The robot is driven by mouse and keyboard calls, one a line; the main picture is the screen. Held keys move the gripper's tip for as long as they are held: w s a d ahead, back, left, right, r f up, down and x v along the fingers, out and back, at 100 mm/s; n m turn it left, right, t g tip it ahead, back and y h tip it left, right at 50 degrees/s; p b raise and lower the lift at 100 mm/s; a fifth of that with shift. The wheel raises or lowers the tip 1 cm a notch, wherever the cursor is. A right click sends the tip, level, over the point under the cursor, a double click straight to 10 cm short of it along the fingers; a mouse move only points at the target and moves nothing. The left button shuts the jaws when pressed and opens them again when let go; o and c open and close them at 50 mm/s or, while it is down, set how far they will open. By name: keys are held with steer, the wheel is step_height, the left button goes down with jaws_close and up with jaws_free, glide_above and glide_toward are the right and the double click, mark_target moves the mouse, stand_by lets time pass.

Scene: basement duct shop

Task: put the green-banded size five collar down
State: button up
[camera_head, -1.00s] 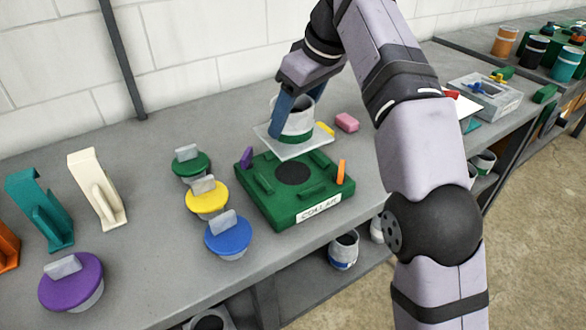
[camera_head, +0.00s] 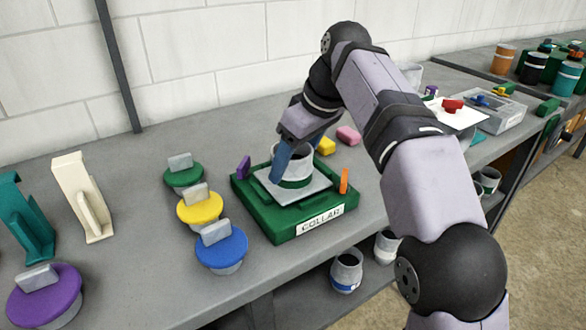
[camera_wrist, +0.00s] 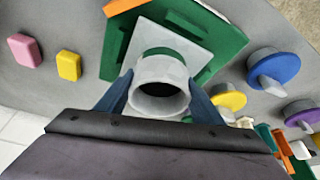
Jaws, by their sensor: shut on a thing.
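The green-banded collar (camera_head: 293,167) is a grey-white round tube on a square flange plate (camera_head: 316,191). It sits upright over the green base labelled COLLAR (camera_head: 262,223), with its plate over the middle of the base. I cannot tell whether the plate rests fully on it. My gripper (camera_head: 292,163) is shut on the collar, its blue fingers either side of the tube. In the wrist view the collar (camera_wrist: 160,75) is between the fingers, and the green base (camera_wrist: 229,44) shows around the plate. The dark disc of the base is hidden.
A purple peg (camera_head: 243,167) and an orange peg (camera_head: 344,181) stand at the base's edges. Green (camera_head: 183,176), yellow (camera_head: 200,210) and blue (camera_head: 221,250) lidded plugs stand left. Yellow (camera_head: 326,146) and pink (camera_head: 348,135) blocks lie behind.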

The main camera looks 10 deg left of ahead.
steer(key=shift+f, duration=0.25)
steer(key=o, duration=1.3)
steer(key=shift+f, duration=0.1)
steer(key=shift+s+d+r+p, duration=0.15)
steer(key=shift+r+p, duration=0.15)
steer(key=shift+r, duration=0.35)
steer(key=p+v, duration=0.5)
steer(key=v, duration=0.6)
steer(key=shift+d+f, duration=0.1)
steer(key=shift+d, duration=0.05)
